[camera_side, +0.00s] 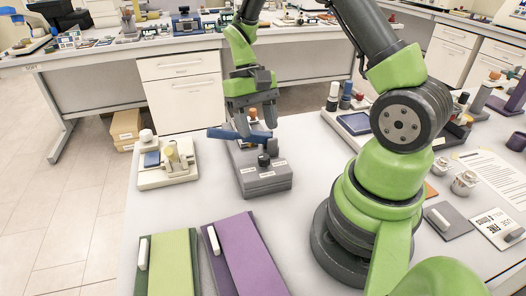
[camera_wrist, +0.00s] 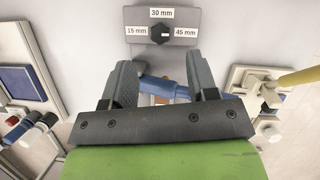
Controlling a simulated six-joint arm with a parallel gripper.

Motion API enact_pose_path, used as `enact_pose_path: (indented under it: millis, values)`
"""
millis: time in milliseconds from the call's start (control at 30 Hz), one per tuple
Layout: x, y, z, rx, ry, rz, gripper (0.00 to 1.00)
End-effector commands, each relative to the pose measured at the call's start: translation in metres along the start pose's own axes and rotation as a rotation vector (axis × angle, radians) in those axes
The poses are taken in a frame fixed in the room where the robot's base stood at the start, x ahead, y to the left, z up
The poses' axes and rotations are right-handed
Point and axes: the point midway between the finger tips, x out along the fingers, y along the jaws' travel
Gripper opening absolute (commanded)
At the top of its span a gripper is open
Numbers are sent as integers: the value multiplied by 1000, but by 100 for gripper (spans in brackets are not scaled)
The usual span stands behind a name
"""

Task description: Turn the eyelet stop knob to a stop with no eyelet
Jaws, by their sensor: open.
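In the wrist view, a black knob (camera_wrist: 160,33) sits on a grey panel (camera_wrist: 185,15) with white labels reading 15 mm at left, 30 mm at top and 45 mm at right. A small light mark shows on the knob's right side, towards the 45 mm label. My gripper (camera_wrist: 160,66) is open, its fingertips short of the knob in this picture and apart from it. A blue bar (camera_wrist: 165,90) shows between and behind the fingers.
A cream fixture (camera_side: 165,175) stands left of the grey one. Green (camera_side: 170,265) and purple (camera_side: 248,255) slabs lie at the front. A blue-topped fixture (camera_side: 354,124) stands behind right. White tabletop is clear between the fixtures and the slabs.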

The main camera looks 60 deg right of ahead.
Motion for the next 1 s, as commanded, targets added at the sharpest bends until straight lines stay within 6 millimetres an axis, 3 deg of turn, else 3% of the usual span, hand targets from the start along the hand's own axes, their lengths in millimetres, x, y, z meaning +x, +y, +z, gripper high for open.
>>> enact_pose_path:
  millis: [100, 333, 733, 933, 1000]
  values:
    - [24, 0, 1, 0, -5, 2, 53]
    - [57, 0, 0, 1, -1, 1, 53]
    - [66, 0, 0, 1, 3, 0, 53]
    - [65, 0, 0, 1, 3, 0, 7]
    - [65, 0, 0, 1, 3, 0, 4]
